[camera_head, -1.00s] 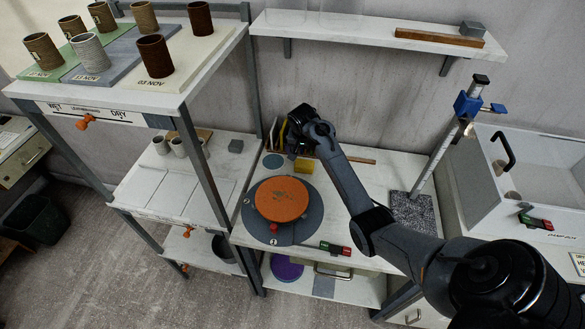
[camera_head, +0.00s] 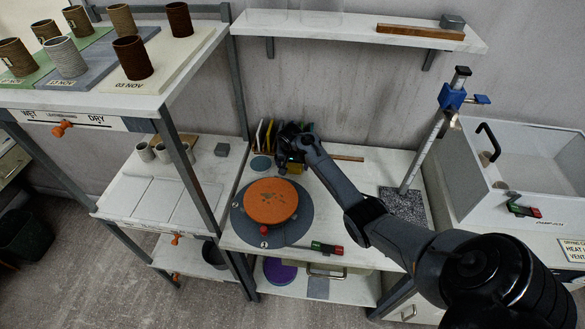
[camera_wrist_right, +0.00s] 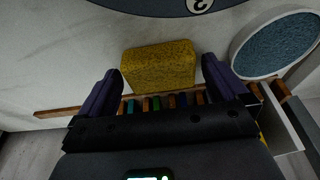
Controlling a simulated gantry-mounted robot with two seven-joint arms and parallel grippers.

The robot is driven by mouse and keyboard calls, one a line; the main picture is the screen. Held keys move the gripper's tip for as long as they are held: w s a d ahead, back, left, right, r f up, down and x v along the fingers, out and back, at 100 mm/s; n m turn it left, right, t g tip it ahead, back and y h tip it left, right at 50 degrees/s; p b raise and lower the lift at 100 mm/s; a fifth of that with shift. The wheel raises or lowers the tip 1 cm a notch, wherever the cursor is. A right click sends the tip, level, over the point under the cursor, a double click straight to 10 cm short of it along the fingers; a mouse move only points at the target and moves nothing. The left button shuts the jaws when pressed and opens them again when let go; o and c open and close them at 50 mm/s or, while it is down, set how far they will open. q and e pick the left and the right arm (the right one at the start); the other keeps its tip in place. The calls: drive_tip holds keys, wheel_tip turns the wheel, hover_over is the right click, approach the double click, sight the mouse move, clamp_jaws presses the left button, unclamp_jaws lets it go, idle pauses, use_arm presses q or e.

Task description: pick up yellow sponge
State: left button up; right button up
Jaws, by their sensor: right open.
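The yellow sponge (camera_head: 296,169) lies on the white worktop behind the orange disc, partly hidden by my right gripper (camera_head: 290,163) in the head view. In the right wrist view the sponge (camera_wrist_right: 160,66) is a speckled yellow block lying between the two dark fingertips of my right gripper (camera_wrist_right: 161,72). The fingers are open, with a gap showing on each side of the sponge. My left gripper is not in view.
The orange disc (camera_head: 271,201) sits on a grey round base (camera_head: 242,222) in front of the sponge. A blue round dish (camera_wrist_right: 277,45) lies close beside the right gripper. Several upright coloured pieces (camera_head: 266,134) stand behind. A rod stand (camera_head: 424,152) is to the right.

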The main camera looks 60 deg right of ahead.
sight(292, 165)
drive_tip(key=c, duration=0.9)
drive_tip(key=shift+r, duration=0.1)
drive_tip(key=shift+c, duration=0.2)
wheel_tip(292, 165, up, 10)
drive_tip(key=p, duration=0.1)
